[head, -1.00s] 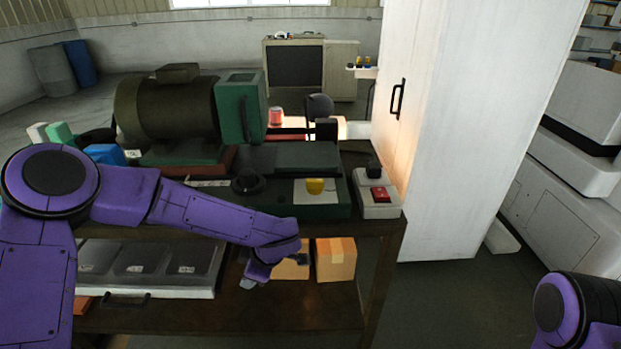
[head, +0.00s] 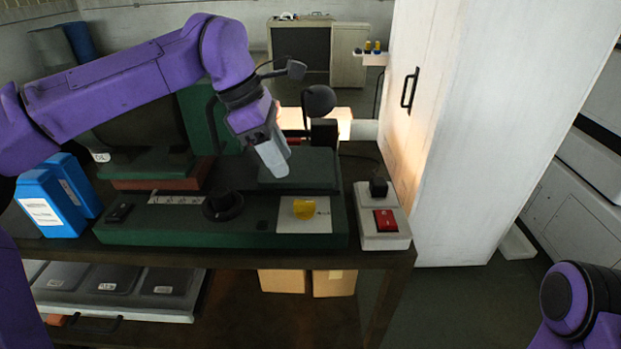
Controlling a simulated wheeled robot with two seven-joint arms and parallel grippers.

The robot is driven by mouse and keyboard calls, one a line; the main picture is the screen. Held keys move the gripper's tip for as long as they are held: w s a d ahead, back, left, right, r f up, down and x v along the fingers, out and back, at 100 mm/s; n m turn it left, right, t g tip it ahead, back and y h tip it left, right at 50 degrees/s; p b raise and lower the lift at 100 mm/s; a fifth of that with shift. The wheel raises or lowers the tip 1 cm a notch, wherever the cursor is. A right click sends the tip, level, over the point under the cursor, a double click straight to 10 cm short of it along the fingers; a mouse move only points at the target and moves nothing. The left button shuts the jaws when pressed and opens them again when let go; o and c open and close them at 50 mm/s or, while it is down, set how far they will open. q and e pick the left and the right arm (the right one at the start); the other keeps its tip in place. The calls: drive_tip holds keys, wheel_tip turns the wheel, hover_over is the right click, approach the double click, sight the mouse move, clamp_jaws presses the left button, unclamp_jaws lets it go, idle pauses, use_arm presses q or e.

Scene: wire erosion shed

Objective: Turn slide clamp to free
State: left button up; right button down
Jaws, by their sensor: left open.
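The green machine (head: 130,226) stands on the bench with two controls on its front. A yellow knob (head: 304,209) sits on a white plate (head: 289,225) at the right. A round black knob (head: 222,206) is left of it. The markings are too small to read, so I cannot tell which is the slide clamp. My left gripper (head: 272,158) points down above the machine's flat green block, behind and above the yellow knob in the picture, apart from both knobs. It is open and holds nothing visible. My right gripper is out of view.
A white switch box (head: 378,241) with a red switch (head: 385,220) stands right of the machine. Blue containers (head: 52,204) stand at the left. A round black disc (head: 319,100) rises behind the block. A tall white cabinet (head: 490,130) bounds the right side.

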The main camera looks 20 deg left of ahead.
sight(304, 202)
use_arm(q)
drive_tip(key=x, duration=1)
drive_tip(key=shift+s+d+p, duration=0.1)
drive_tip(key=shift+s+p, duration=0.1)
drive_tip(key=shift+p, duration=0.2)
clamp_jaws()
